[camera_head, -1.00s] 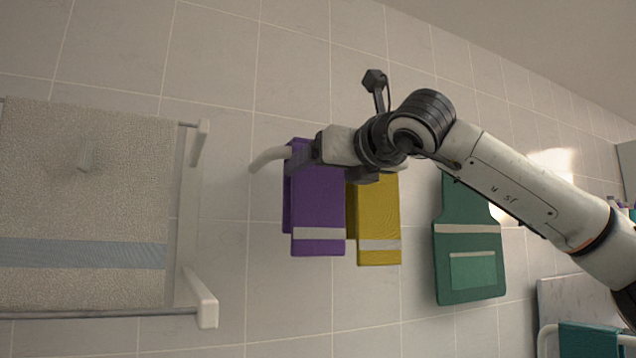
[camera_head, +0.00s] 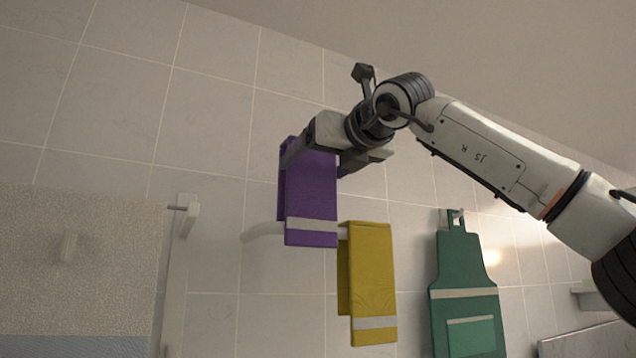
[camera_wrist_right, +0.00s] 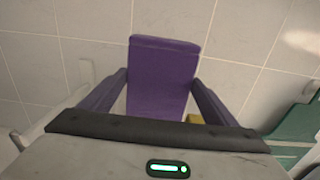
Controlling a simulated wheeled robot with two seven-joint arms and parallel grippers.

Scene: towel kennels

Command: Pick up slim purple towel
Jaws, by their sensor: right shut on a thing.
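The slim purple towel (camera_head: 312,200) hangs folded, with a pale band near its lower edge. My right gripper (camera_head: 298,152) is shut on its upper part and holds it up, above the level of the white rail (camera_head: 262,232). The towel's lower end overlaps the rail in the head view, and I cannot tell whether they touch. In the right wrist view the towel (camera_wrist_right: 162,78) stands between the two fingers (camera_wrist_right: 162,95). My left gripper is not in view.
A yellow towel (camera_head: 370,275) hangs on the rail just right of the purple one. A green apron (camera_head: 465,290) hangs from a wall hook further right. A beige towel (camera_head: 75,260) hangs on a rack at the left. The tiled wall above is clear.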

